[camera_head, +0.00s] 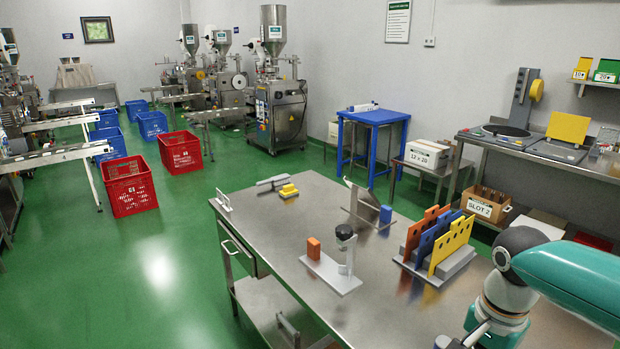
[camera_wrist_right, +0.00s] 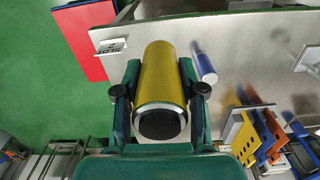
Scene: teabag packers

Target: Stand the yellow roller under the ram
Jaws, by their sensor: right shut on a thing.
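The yellow roller (camera_wrist_right: 158,75) is in the right wrist view, with its dark round end facing the camera. My right gripper (camera_wrist_right: 159,88) is shut on it, one finger on each side. The roller seems to be over or near the steel table's edge; its height is unclear. In the head view, a small stand with a black round head on a post (camera_head: 345,236) rises from a pale base plate (camera_head: 331,272); it may be the ram. An orange block (camera_head: 313,248) stands beside it. My right gripper is largely cut off at the bottom right there. My left gripper is not in view.
A rack of orange, blue and yellow plates (camera_head: 452,248) stands on the steel table (camera_head: 240,262), right of the stand. A blue roller (camera_wrist_right: 203,62) lies near my right gripper. A blue block (camera_head: 385,214) and yellow pieces (camera_head: 288,190) are further back. The table's front left is clear.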

